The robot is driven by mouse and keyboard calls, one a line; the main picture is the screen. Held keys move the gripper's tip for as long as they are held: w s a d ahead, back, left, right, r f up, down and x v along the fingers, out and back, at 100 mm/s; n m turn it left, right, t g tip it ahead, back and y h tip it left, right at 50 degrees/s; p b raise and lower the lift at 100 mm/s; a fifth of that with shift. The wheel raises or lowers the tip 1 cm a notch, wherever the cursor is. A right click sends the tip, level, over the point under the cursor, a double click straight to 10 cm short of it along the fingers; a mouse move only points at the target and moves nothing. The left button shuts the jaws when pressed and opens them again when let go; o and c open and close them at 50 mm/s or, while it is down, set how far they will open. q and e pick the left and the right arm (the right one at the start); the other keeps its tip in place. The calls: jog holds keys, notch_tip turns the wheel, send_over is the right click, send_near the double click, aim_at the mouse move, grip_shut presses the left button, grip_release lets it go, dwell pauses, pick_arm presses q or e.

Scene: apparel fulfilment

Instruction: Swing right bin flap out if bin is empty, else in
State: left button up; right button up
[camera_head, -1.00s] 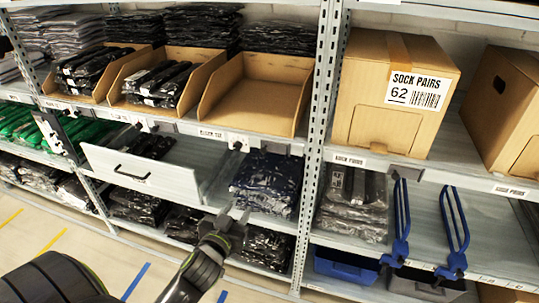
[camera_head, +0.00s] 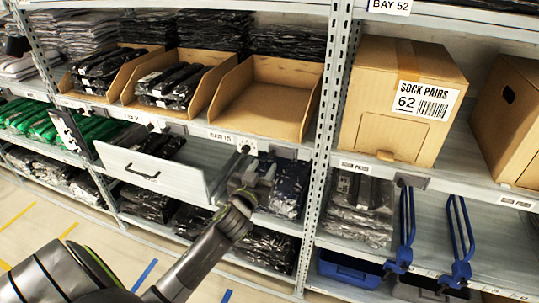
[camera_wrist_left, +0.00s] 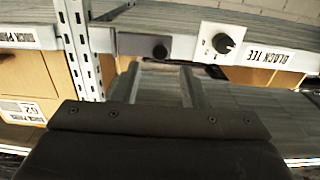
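Three cardboard bins stand on the upper shelf. The right bin (camera_head: 262,97) is empty, with its brown floor bare. The left bin (camera_head: 105,72) and the middle bin (camera_head: 170,87) hold black packs. Below the right bin, the shelf edge carries a white plate with a black knob (camera_head: 246,147), also in the left wrist view (camera_wrist_left: 222,42), beside a grey plate with a dark round part (camera_wrist_left: 158,52). I cannot tell which part is the flap. My left gripper (camera_head: 256,172) is just below the knob plate, its fingers apart and empty in the wrist view. My right gripper is out of view.
A white panel with a black handle (camera_head: 150,172) stands out from the shelf below, left of my gripper. A metal post (camera_head: 325,150) rises to the right. Beyond it are a sock box (camera_head: 385,130) and blue hooks (camera_head: 405,230). Dark packs (camera_head: 292,185) lie behind my gripper.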

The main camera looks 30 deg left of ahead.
aim_at(271, 155)
pick_arm(q)
jog(key=shift+x, duration=2.95)
jog(key=shift+c, duration=0.5)
grip_shut()
